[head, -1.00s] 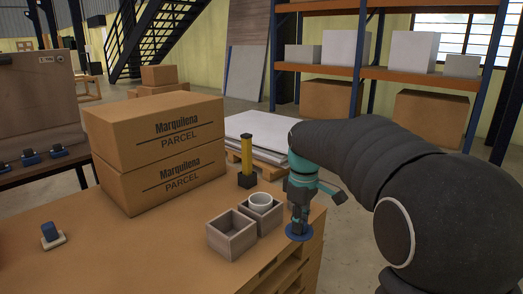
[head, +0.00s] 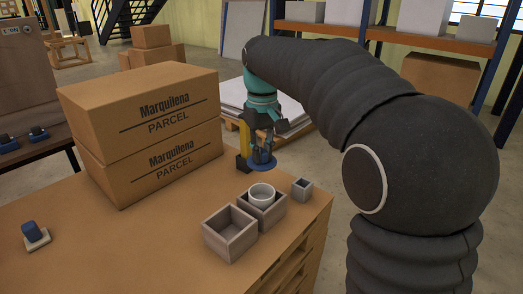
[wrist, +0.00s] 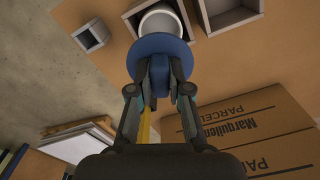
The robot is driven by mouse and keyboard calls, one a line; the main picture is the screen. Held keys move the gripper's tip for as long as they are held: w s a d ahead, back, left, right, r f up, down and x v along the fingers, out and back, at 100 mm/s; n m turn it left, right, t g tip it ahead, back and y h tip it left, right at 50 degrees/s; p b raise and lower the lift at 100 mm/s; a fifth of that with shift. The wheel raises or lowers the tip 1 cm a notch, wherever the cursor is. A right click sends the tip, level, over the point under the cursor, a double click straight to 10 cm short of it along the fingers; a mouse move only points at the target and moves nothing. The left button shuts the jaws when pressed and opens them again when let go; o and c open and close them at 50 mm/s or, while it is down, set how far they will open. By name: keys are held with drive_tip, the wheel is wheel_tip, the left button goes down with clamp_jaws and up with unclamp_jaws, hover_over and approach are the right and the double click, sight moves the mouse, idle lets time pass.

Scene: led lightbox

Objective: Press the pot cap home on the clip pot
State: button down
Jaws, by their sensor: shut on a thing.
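The pot cap, a blue disc with a knob (head: 263,166), hangs in my gripper (head: 263,150), whose fingers are shut on the knob. In the wrist view the cap (wrist: 160,45) is between the fingertips (wrist: 160,76) and covers part of the pot. The clip pot looks to be the white round cup (head: 262,190), upright in a wooden box; it also shows in the wrist view (wrist: 161,23). In the head view the cap appears just beyond the pot's rim, apart from it. Its exact height over the pot is hard to tell.
An empty wooden box (head: 230,235) adjoins the pot's box (head: 268,214). A small grey open box (head: 302,188) stands to the right. A yellow post (head: 243,140) is partly behind my gripper. Two stacked parcels (head: 150,130) stand left. The table front left is mostly clear.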

drive_tip(key=shift+f+b, duration=1.95)
drive_tip(key=shift+f, duration=1.55)
drive_tip(key=shift+p, duration=0.7)
drive_tip(key=shift+f+b, duration=0.65)
drive_tip(key=shift+f, duration=0.5)
drive_tip(key=c, duration=1)
unclamp_jaws()
